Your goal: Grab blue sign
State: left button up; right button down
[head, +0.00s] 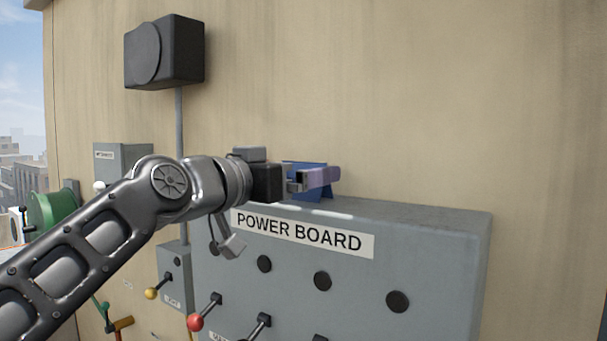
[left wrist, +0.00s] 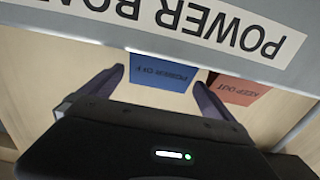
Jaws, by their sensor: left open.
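The blue sign (head: 318,194) stands on top of the grey power board, partly hidden behind my left gripper in the head view. In the left wrist view the blue sign (left wrist: 163,75) appears upside down, with lettering that seems to read POWER OFF. My left gripper (head: 317,178) is at the sign, just above the board's top. In the left wrist view my left gripper (left wrist: 156,80) is open, with one finger on each side of the blue sign. Contact cannot be told. My right gripper is in neither view.
A red KEEP OUT sign (left wrist: 238,89) is close beside the blue one, near one finger. The power board (head: 430,245) has levers and round black knobs on its front. A beige wall (head: 420,90) is behind, with a black box (head: 165,52) at upper left.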

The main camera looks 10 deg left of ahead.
pick_arm(q)
jog(key=shift+c, duration=0.6)
jog(key=c, duration=1.2)
jog(key=shift+o, duration=0.2)
jog(key=shift+s+r, duration=0.15)
jog(key=shift+r, duration=0.05)
jog(key=shift+s+r, duration=0.1)
jog(key=shift+r, duration=0.15)
notch_tip(320, 180, up, 6)
jog(key=b+v, duration=0.7)
jog(key=v, duration=1.2)
jog(key=shift+s, duration=0.35)
jog(key=shift+a, duration=0.1)
